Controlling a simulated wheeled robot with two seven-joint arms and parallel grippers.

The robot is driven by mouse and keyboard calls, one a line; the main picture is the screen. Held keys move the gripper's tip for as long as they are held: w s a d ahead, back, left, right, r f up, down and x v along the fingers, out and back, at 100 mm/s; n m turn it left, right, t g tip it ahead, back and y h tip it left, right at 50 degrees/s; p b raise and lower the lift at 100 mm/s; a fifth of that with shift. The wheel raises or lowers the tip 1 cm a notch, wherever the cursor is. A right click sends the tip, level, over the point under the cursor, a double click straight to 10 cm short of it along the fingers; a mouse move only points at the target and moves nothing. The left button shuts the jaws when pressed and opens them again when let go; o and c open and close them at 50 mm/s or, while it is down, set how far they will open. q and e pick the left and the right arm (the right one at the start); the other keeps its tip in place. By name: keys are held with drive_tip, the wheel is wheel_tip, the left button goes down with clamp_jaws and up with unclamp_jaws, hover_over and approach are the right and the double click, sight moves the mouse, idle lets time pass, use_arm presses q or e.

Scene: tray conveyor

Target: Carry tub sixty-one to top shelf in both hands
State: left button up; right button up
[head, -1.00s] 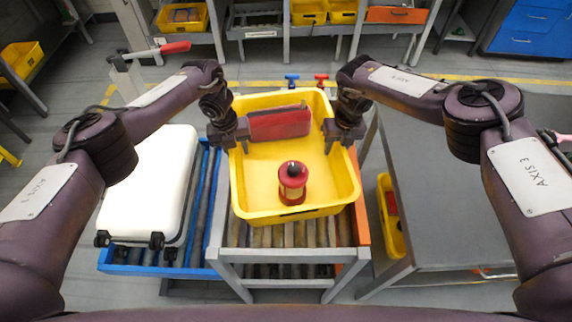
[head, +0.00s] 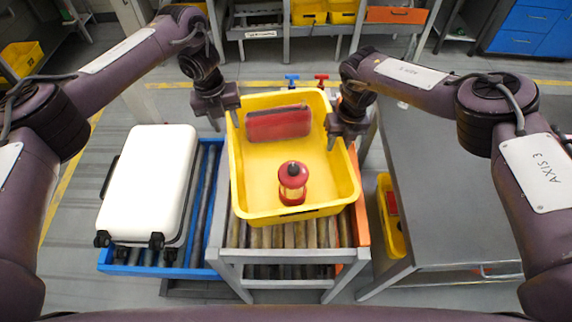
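No number is legible on the tub. My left gripper (head: 225,121) is open and empty, fingers down, beside and apparently above the tub's far left corner. My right gripper (head: 346,146) looks open, with its fingers on either side of the tub's right rim. Whether it touches the rim is hard to tell.
A white suitcase (head: 152,180) lies on blue-framed rollers (head: 200,235) at left. A grey table (head: 450,190) stands at right, with another yellow tub (head: 391,222) beside it. Shelving with yellow tubs (head: 309,12) and an orange bin (head: 396,15) stands at the back.

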drive_tip(key=r, duration=0.6)
drive_tip(key=d+r, duration=0.1)
drive_tip(key=r, duration=0.3)
drive_tip(key=shift+w, duration=0.1)
drive_tip(key=shift+a+f, duration=0.1)
